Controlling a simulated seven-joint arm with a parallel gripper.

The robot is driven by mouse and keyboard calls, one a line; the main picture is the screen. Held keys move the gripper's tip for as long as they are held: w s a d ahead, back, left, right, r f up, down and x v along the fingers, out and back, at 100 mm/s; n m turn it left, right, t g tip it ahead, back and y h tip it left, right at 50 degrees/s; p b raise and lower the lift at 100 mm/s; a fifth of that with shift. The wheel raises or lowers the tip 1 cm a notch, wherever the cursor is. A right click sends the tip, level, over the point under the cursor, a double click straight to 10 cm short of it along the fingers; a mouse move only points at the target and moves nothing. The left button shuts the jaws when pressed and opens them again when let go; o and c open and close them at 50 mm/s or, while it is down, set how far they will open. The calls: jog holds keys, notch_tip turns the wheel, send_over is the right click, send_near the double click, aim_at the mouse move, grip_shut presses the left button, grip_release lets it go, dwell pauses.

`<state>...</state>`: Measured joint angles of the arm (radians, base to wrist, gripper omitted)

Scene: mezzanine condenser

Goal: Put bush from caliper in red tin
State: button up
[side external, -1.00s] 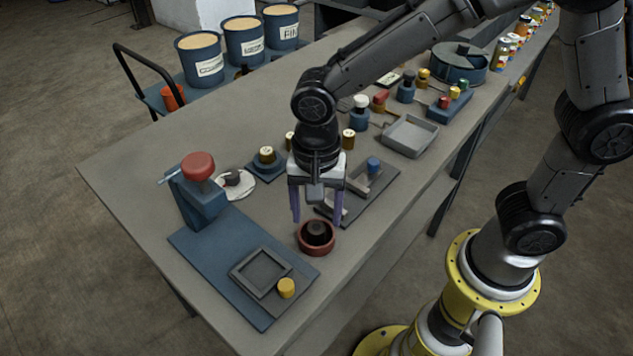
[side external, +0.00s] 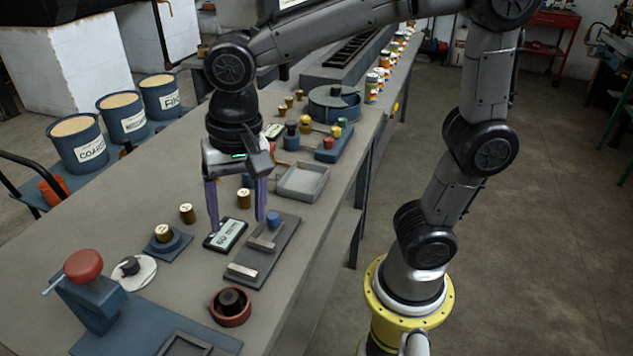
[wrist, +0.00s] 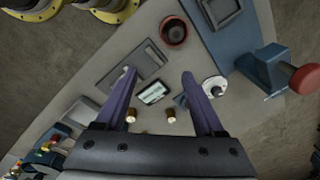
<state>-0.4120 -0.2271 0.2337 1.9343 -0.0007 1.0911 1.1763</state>
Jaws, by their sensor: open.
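The caliper appears to be the dark grey plate (side external: 255,268) with pale jaw blocks, beside a small display (side external: 226,234). The red tin (side external: 231,317) stands near the plate's near end with a dark cylinder (side external: 230,299) inside. My gripper (side external: 237,225) is open and empty, pointing down above the display side of the plate. In the wrist view, the red tin (wrist: 174,31) is beyond the fingertips, and the display (wrist: 153,93) lies between the fingers. I cannot make out the blue bush there.
Brass cylinders (side external: 187,213) stand left of the plate. A white saucer (side external: 133,273) and a blue stand with a red knob (side external: 83,266) are at left. A grey tray (side external: 302,182) lies behind the plate.

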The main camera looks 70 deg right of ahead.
jog(key=s+d+n+t, duration=0.4)
jog(key=s+d+n, duration=0.4)
jog(key=s+d, duration=0.2)
jog(key=shift+s+d+r+n+t, duration=0.2)
jog(key=shift+s+d+n+t, duration=0.15)
jog(key=shift+d, duration=0.5)
jog(key=shift+w, duration=0.1)
